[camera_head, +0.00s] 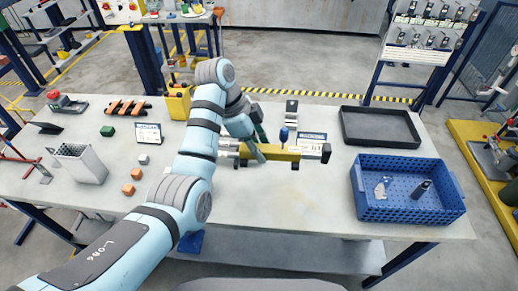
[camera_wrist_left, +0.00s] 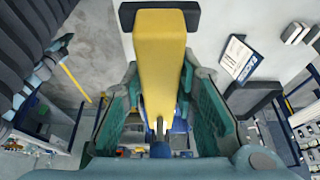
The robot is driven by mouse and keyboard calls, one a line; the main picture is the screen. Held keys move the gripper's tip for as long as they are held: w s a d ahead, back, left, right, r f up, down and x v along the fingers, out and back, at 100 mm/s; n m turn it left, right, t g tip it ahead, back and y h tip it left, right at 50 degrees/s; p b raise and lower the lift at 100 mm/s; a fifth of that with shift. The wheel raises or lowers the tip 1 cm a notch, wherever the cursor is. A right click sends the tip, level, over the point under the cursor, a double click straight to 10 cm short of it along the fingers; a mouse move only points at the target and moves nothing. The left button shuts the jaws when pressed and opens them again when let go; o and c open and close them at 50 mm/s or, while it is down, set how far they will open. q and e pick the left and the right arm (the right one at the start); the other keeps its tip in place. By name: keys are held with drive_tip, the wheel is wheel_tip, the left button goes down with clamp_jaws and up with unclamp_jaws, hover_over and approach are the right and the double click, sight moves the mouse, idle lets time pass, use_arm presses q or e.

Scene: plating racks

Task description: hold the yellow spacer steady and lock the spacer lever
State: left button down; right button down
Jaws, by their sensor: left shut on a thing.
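The yellow spacer (camera_head: 278,152) is a long bar with dark end pieces, lying crosswise near the middle of the table. My left gripper (camera_head: 257,146) is shut on it near its left part. In the left wrist view the yellow spacer (camera_wrist_left: 160,55) runs up between the two teal fingers of the left gripper (camera_wrist_left: 160,105), with a dark cap at its far end. A blue knob (camera_head: 284,134) stands just behind the bar; I cannot tell whether it is the spacer lever. My arm hides part of the bar's left side. My right gripper is not in view.
A blue crate (camera_head: 412,216) with small items stands at the right, and a black tray (camera_head: 380,127) behind it. A grey perforated bin (camera_head: 80,166), orange blocks (camera_head: 128,189) and a green block (camera_head: 107,131) are at the left. The table's front middle is clear.

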use_arm(q)
drive_tip(key=shift+f+b, duration=4.15)
drive_tip(key=shift+f, duration=5.25)
drive_tip(key=shift+f+b, duration=0.3)
drive_tip(key=shift+f, duration=0.25)
drive_tip(key=c, duration=1.3)
unclamp_jaws()
clamp_jaws()
